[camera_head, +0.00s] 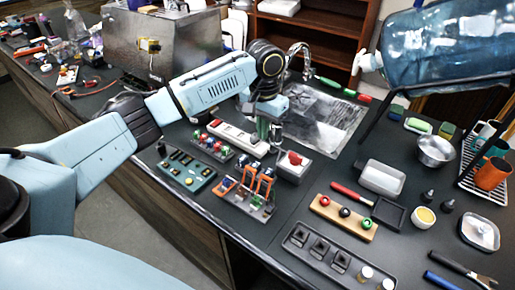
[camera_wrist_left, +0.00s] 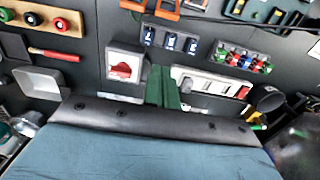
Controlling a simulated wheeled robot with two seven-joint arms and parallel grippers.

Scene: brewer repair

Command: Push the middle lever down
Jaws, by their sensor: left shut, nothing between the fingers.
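A dark panel with orange-handled levers (camera_head: 247,186) sits on the counter near its front edge. The handles stand side by side; the middle one's exact angle is too small to tell. In the left wrist view only parts of the orange handles (camera_wrist_left: 166,11) show at the top edge. My left gripper (camera_head: 263,130) is above the counter, behind the lever panel and apart from it. Its green fingers (camera_wrist_left: 163,88) are shut and empty, beside a box with a red rotary switch (camera_wrist_left: 124,68). My right gripper does not show.
Blue switches (camera_wrist_left: 171,42) stand between the fingers and the levers. A white switch strip (camera_head: 233,136), a panel of coloured knobs (camera_head: 212,147) and a board with round buttons (camera_head: 344,217) are nearby. A large water bottle (camera_head: 440,45) is at the upper right.

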